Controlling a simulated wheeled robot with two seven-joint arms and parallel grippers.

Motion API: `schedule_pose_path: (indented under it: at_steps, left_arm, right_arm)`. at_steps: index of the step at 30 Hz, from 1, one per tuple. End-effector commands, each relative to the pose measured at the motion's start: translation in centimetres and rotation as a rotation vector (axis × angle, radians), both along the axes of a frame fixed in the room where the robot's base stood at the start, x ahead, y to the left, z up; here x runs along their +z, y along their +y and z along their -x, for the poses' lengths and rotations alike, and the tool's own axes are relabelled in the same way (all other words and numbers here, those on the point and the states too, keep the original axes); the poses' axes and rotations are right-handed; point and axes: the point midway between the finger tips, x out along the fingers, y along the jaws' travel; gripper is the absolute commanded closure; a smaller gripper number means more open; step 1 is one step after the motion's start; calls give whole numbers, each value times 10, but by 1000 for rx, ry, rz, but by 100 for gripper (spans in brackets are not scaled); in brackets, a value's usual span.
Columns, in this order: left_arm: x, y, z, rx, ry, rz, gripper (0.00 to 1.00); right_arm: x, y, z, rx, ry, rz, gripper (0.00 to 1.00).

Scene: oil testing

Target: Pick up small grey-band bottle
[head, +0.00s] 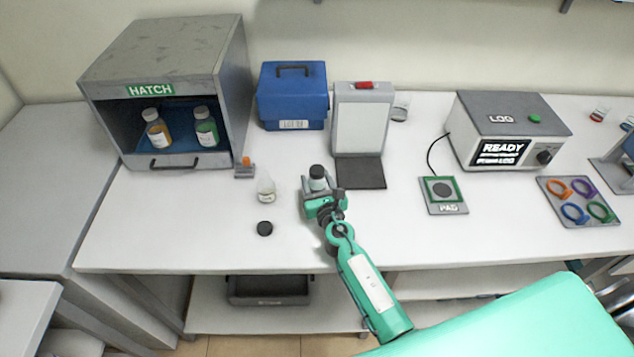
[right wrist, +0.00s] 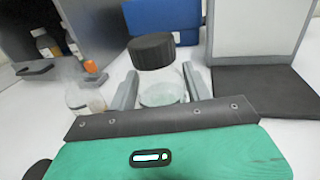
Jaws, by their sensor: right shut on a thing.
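My right gripper (head: 318,192) is shut on a small clear bottle (head: 317,183) with a dark cap, near the middle of the table. In the right wrist view the bottle (right wrist: 162,88) stands upright between the two fingers, with pale contents low in it. I cannot make out a grey band on it; the fingers and gripper body hide part of its sides. I cannot tell whether its base touches the table. My left gripper is not in view.
An uncapped clear flask (head: 265,190) and a loose black cap (head: 264,228) are left of the gripper. An orange-topped item (head: 245,167) stands near the hatch box (head: 237,90). A panel stand (head: 362,120) is just behind right. The table is clear toward the pad (head: 460,208).

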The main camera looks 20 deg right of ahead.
Motion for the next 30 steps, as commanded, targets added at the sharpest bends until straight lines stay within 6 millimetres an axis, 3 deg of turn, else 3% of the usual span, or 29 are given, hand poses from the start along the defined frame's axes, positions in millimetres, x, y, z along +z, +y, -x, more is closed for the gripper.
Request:
schedule_pose_path:
  at_steps: [1,18,30]
  left_arm:
    - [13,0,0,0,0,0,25]
    - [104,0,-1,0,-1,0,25]
    - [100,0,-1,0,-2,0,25]
  right_arm:
    - [15,0,0,-1,-2,-1,73]
    - [126,-1,0,2,-3,4,73]
    - [167,-1,0,0,-5,2,73]
